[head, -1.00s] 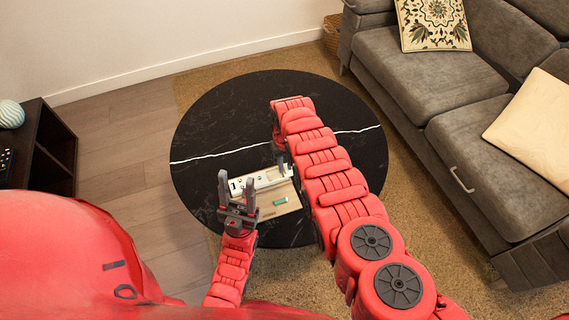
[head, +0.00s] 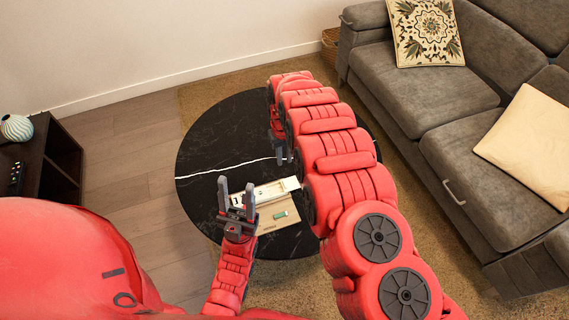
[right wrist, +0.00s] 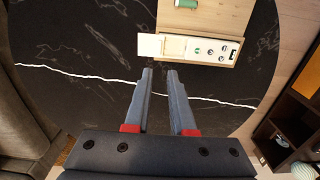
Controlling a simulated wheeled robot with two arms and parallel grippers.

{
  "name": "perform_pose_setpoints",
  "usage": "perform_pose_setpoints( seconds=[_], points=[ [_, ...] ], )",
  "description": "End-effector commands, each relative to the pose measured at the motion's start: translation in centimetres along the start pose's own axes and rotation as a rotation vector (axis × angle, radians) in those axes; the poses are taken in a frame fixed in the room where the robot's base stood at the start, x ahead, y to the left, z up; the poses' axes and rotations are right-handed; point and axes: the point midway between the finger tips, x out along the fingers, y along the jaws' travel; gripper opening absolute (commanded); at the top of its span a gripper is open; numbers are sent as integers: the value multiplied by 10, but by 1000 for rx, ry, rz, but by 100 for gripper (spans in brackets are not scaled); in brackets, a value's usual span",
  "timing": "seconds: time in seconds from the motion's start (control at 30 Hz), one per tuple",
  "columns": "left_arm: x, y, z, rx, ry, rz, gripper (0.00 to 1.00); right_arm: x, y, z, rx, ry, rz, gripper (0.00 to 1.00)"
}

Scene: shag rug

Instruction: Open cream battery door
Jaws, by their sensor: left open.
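The cream device (head: 270,191) lies along the far edge of a light wooden board on the round black table. It also shows in the right wrist view (right wrist: 202,50), with a square panel (right wrist: 173,46) near its left part and dark round details at its right. I cannot tell whether that panel is the battery door or how far it is open. A green cylinder (head: 281,214) lies on the board. My left gripper (head: 237,187) is open and empty, upright in front of the device's left end. My right gripper (right wrist: 160,71) is open and empty, apart from the device.
The wooden board (head: 290,211) rests on the black marble table (head: 222,140), whose far side is clear. A grey sofa (head: 430,95) stands at the right. A dark cabinet (head: 60,160) is at the left. My right arm hides part of the table.

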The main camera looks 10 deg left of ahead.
Motion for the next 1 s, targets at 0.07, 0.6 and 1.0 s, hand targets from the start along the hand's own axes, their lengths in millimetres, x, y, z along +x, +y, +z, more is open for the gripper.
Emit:
perform_pose_setpoints(
  seconds=[0.07,0.6,1.0],
  points=[
    [0,0,0,0,0,0,50,-13,0,1,-1,-1,0,22],
    [0,0,0,0,0,0,50,-40,0,1,0,-2,1,22],
    [3,0,0,0,0,0,50,-32,12,-12,13,46,16,22]
  ],
)
